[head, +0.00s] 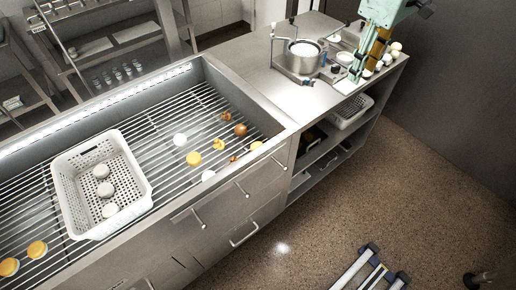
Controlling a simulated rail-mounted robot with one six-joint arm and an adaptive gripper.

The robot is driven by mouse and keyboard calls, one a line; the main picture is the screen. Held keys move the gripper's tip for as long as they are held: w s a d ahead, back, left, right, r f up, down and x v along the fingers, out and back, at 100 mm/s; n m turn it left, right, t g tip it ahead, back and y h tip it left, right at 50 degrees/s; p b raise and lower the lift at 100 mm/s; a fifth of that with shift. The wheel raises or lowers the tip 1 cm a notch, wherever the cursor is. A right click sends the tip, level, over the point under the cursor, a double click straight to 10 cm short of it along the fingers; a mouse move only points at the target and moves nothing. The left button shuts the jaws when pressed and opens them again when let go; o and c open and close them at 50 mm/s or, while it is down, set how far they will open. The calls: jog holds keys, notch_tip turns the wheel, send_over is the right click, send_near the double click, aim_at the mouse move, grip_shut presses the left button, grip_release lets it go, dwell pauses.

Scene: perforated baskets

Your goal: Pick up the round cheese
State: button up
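Several pale round pieces (105,189) lie in a white perforated basket (143,164) on the slatted rack at left. Loose on the rack to the right are a white round piece (180,139), a yellow round piece (194,158) and a second white piece (208,175) near the front edge. Two yellow-orange rounds (37,249) lie at the lower left. At this size I cannot tell which of these is the round cheese. My gripper cannot be made out in this view.
A brown round item (240,130) and small orange pieces (219,144) share the rack (150,125). Raised steel walls border the rack.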

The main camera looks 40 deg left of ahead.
jog(key=s+a+f+n+g, duration=0.1)
jog(key=s+a+f, duration=0.2)
jog(key=a+f, duration=0.5)
jog(key=s+a+f+n+g, duration=0.1)
jog(key=s+a+f, duration=0.3)
jog(key=a+f, duration=0.5)
jog(key=s+a+f+n+g+h, duration=0.1)
jog(key=s+a+f+n, duration=0.2)
jog(key=a+f, duration=0.6)
jog(key=shift+s+a+f, duration=0.25)
jog(key=shift+s, duration=0.05)
jog(key=shift+f, duration=0.15)
send_over(258, 145)
jog(key=shift+w+f+b, duration=0.2)
jog(key=shift+f+b, duration=0.1)
jog(key=shift+f, duration=3.8)
jog(key=shift+s+d+f+b, duration=0.1)
jog(key=shift+f+b, duration=0.05)
jog(key=shift+f, duration=0.7)
jog(key=shift+s+f+b, duration=0.15)
jog(key=shift+f+b, duration=0.05)
jog(key=shift+f, duration=0.7)
jog(key=shift+s+d+f+b, duration=0.1)
jog(key=shift+f+b, duration=0.05)
jog(key=shift+f, duration=0.7)
